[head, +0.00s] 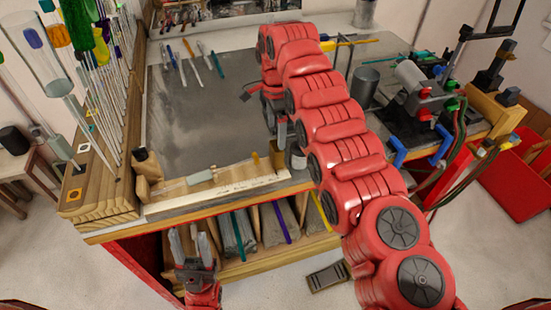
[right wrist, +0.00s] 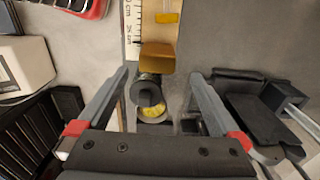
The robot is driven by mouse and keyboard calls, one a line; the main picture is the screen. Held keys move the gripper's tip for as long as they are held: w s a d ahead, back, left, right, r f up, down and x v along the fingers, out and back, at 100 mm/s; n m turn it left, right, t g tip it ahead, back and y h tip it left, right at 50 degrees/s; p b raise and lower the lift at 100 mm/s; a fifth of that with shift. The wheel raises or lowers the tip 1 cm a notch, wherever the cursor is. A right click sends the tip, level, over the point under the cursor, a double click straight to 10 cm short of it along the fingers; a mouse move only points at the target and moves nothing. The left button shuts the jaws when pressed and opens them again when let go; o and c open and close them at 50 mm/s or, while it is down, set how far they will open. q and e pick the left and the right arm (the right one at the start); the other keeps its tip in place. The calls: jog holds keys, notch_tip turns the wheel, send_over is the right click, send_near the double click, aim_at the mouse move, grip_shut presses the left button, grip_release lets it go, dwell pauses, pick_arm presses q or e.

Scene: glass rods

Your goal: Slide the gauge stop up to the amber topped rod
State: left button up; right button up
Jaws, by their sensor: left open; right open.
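The gauge (head: 235,186), a pale ruler strip on a wooden base, lies along the bench's front edge. The brass gauge stop (head: 277,156) stands near its right end. The right wrist view shows the stop (right wrist: 156,57) with a black round knob (right wrist: 148,88). My right gripper (right wrist: 160,77) is open, one finger on each side of the stop; contact is not clear. A clear rod (head: 175,189) with a pale tan sleeve (head: 200,178) lies at the gauge's left part. I cannot tell an amber top on it. My left gripper (head: 191,245) is open and empty below the bench front.
A wooden rack (head: 97,200) of upright colour-topped rods stands at the left. Several rods (head: 188,52) lie at the back of the dark mat (head: 195,110). A small yellow piece (right wrist: 168,17) is by the ruler. A clamp fixture (head: 425,105) stands at the right.

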aim_at(276, 145)
jog(key=f+p, duration=0.3)
jog(key=f, duration=0.5)
jog(key=shift+s+p, duration=0.2)
jog(key=shift+p, duration=0.1)
jog(key=shift+d+f, duration=0.1)
jog(key=shift+f, duration=0.55)
grip_shut()
